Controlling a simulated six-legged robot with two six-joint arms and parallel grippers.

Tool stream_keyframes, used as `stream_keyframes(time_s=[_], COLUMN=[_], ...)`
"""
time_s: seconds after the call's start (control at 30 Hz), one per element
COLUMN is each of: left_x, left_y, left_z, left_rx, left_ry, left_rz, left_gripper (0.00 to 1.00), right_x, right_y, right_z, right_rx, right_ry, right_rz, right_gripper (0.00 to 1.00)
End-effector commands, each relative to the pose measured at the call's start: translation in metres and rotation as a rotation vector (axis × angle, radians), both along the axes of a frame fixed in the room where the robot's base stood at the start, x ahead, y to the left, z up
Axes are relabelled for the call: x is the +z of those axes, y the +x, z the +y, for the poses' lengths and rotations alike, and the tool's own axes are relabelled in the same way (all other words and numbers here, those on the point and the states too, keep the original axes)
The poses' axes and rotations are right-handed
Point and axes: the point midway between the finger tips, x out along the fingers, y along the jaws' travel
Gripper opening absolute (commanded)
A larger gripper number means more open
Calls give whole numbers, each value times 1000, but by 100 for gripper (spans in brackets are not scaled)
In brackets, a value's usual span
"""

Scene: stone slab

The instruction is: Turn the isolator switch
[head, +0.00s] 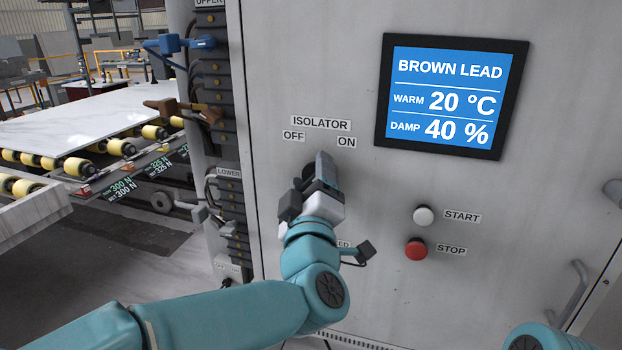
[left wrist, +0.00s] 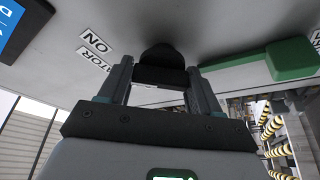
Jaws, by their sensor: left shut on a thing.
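The isolator switch is a dark knob (left wrist: 160,57) on the grey cabinet door. It shows in the left wrist view between my left fingers. My left gripper (left wrist: 160,82) is shut on its handle. In the head view my left gripper (head: 319,176) is up against the door, below the ISOLATOR label (head: 321,122), and hides most of the switch. The OFF label (head: 294,136) is above left and the ON label (head: 346,142) is above right. I cannot tell which label the switch points to. My right gripper is out of view.
A display (head: 452,97) reads BROWN LEAD, 20 °C, 40 %. A white START button (head: 424,216) and a red STOP button (head: 416,249) are to the right of my gripper. A door handle (head: 575,296) is at lower right. A stone slab (head: 80,118) lies on rollers at left.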

Motion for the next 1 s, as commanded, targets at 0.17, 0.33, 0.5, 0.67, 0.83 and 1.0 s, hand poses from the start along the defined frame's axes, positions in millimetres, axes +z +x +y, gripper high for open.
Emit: stream_keyframes(time_s=[0.17, 0.33, 0.5, 0.67, 0.83, 1.0], left_x=[-2, -2, -3, -3, -2, -2], left_y=[0, -1, 0, 0, 0, 0], left_z=[-1, -1, -1, -1, -1, -1], left_rx=[-2, -2, -2, -4, -3, -3], left_ry=[-33, -118, -250, -395, -548, -703], left_rz=[12, 39, 83, 131, 181, 232], left_gripper=[33, 33, 33, 33, 33, 33], right_x=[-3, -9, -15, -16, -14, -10], right_y=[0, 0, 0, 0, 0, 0], right_z=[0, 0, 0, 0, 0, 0], right_rx=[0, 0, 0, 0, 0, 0], right_ry=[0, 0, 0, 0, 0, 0], right_rz=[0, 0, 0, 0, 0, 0], right_gripper=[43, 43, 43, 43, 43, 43])
